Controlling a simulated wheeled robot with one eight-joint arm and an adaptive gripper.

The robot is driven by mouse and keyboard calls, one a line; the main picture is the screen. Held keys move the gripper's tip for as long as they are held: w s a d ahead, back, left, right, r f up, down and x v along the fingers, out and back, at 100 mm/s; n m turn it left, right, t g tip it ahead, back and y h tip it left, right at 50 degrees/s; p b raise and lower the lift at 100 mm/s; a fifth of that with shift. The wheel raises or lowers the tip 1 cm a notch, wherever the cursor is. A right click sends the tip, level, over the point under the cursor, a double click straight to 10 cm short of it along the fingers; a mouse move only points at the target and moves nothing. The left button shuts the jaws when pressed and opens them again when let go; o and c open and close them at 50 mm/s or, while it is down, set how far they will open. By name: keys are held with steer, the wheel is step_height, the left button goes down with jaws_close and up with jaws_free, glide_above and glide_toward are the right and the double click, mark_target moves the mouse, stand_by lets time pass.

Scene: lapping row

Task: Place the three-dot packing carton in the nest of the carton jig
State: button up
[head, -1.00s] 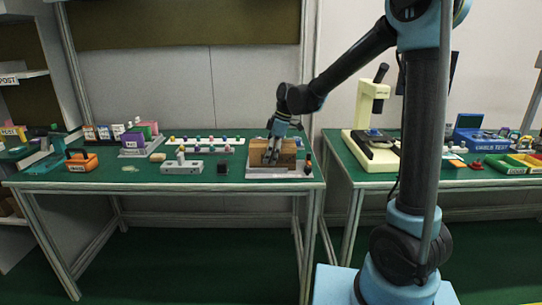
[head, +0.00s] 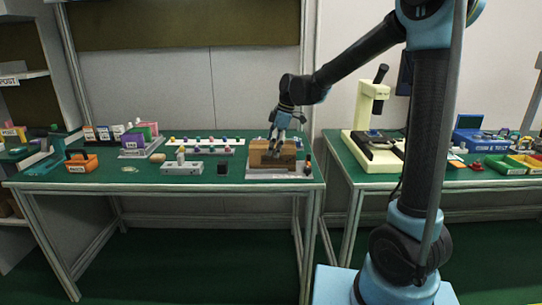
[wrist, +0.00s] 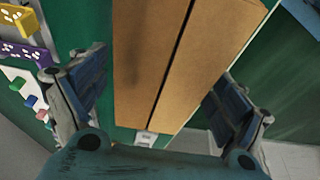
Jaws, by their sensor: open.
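A brown box-like carton (head: 263,155) with a dark lengthwise seam sits on a light grey base (head: 270,174) at the right end of the left table. In the wrist view the brown carton (wrist: 155,60) fills the space between my fingers, with a gap visible at each side. My gripper (head: 277,139) is open, at and just above the carton's top. I cannot make out any dots on the carton, nor how fully it sits in the base, since its lower part is hard to see.
In the wrist view a yellow piece (wrist: 15,20) and a purple piece (wrist: 22,52), both with white dots, lie to the left. In the head view a grey block (head: 182,167) and an orange bin (head: 82,164) stand left of the carton. A cream press (head: 365,115) stands on the right table.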

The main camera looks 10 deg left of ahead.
steer(key=v, duration=0.8)
steer(key=shift+d+r, duration=0.25)
steer(key=shift+d, duration=0.2)
steer(key=s+d+f+m+t, duration=0.1)
steer(key=s+d+m, duration=0.2)
steer(key=d, duration=0.4)
steer(key=s+d+f+m+h, duration=0.1)
steer(key=s+d+m, duration=0.2)
steer(key=d, duration=0.5)
steer(key=s+d+f+m+t, duration=0.1)
steer(key=s+d+m, duration=0.2)
steer(key=d, duration=0.4)
steer(key=s+d+f+m+t+h, duration=0.1)
steer(key=s+d+f+m+h, duration=0.1)
steer(key=s+d+f+m, duration=0.9)
steer(key=s+d+f, duration=0.3)
steer(key=s+d, duration=0.1)
steer(key=shift+d+f+m, duration=0.2)
steer(key=shift+d+m, duration=0.1)
steer(key=shift+d, duration=0.05)
